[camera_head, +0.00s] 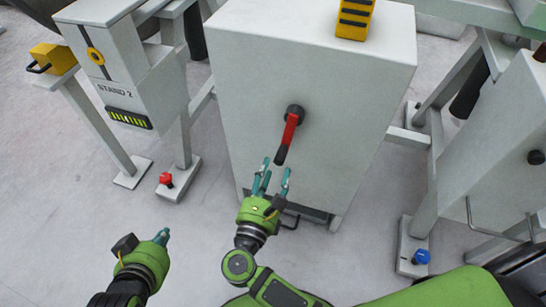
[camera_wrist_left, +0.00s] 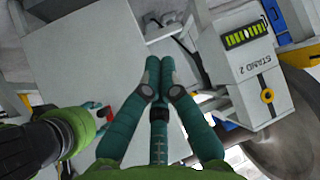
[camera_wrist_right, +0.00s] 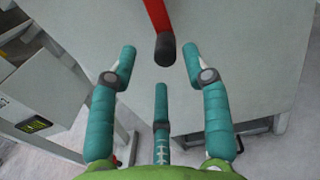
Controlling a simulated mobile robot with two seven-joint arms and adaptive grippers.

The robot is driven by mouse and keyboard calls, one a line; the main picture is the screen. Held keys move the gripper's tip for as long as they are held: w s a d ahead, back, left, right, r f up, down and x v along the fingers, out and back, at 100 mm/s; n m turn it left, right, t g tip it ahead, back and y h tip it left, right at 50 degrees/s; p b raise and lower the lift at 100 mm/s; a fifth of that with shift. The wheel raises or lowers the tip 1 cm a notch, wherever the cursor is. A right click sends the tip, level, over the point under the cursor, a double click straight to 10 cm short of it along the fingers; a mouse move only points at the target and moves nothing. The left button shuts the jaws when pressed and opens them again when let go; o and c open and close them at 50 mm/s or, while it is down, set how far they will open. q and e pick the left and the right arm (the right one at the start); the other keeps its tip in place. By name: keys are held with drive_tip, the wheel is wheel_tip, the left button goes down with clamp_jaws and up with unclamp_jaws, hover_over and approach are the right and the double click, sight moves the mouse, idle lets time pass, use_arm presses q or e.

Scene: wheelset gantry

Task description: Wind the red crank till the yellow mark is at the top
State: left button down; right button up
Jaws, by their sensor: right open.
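The red crank (camera_head: 290,130) is on the front of a grey cabinet (camera_head: 345,120). Its arm runs from a dark hub (camera_head: 295,110) down and slightly left to a black end. My right gripper (camera_head: 273,176) is open and empty just below that end. In the right wrist view, the crank's black end (camera_wrist_right: 165,48) shows between and beyond the fingertips, apart from them. My left gripper (camera_head: 164,236) is low at the left, away from the crank. Its fingers (camera_wrist_left: 160,62) are together with nothing between them. I cannot make out a yellow mark on the crank or hub.
A stand labelled STAND 2 (camera_head: 108,68) with a yellow ring is left of the cabinet. A yellow-and-black block (camera_head: 355,18) sits on the cabinet top. A red knob (camera_head: 166,180) and a blue knob (camera_head: 421,257) are near the floor. Another grey box (camera_head: 500,150) is at right.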

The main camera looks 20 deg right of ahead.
sight(281, 156)
drive_tip(key=shift+f+m+g, duration=0.3)
drive_tip(key=shift+m, duration=0.1)
drive_tip(key=shift+x, duration=3.35)
drive_tip(key=shift+s, duration=0.1)
clamp_jaws()
